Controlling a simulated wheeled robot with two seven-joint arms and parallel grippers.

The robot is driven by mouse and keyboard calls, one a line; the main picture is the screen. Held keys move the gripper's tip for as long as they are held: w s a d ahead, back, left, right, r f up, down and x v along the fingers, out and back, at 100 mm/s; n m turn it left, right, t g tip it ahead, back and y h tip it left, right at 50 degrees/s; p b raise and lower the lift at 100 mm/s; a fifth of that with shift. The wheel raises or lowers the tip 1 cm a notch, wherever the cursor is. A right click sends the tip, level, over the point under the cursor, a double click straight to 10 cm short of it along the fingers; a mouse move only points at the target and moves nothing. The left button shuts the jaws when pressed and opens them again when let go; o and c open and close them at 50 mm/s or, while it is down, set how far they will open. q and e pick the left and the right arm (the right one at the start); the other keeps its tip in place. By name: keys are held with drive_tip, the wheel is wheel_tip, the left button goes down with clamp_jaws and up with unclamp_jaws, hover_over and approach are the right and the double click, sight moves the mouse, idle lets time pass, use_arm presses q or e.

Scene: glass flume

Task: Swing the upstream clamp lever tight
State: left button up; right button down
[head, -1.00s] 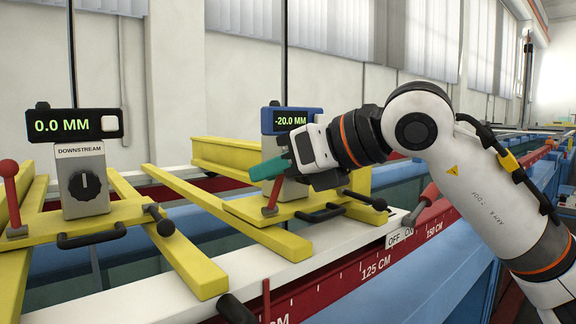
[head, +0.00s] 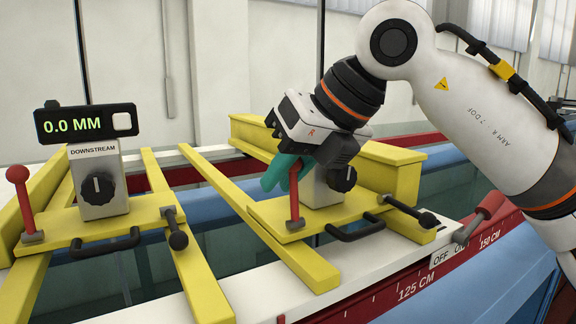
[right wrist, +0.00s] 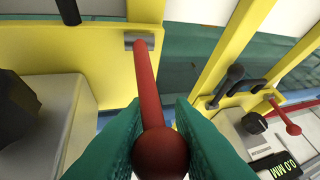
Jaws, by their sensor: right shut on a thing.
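The red clamp lever (head: 295,207) stands nearly upright on the yellow carriage right of the one marked DOWNSTREAM; its foot sits in a grey pivot. My right gripper (head: 286,174) has come down over the lever's top, its teal fingers closed around it. In the right wrist view the lever's red shaft (right wrist: 147,80) runs from the pivot down between the fingers, with the ball knob (right wrist: 160,153) between my fingertips (right wrist: 160,138). The gripper hides this carriage's readout and label; its black dial (head: 342,178) still shows. My left gripper is not in view.
The downstream carriage (head: 95,222) stands at left, with a 0.0 MM readout (head: 86,123) and its own red lever (head: 25,200). A red switch handle (head: 485,208) is at right.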

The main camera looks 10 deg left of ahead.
idle(0.3)
drive_tip(key=c, duration=1.5)
unclamp_jaws()
drive_tip(key=shift+o, duration=1.2)
drive_tip(key=shift+w, duration=0.1)
drive_tip(key=b+v, duration=0.3)
drive_tip(key=v, duration=0.9)
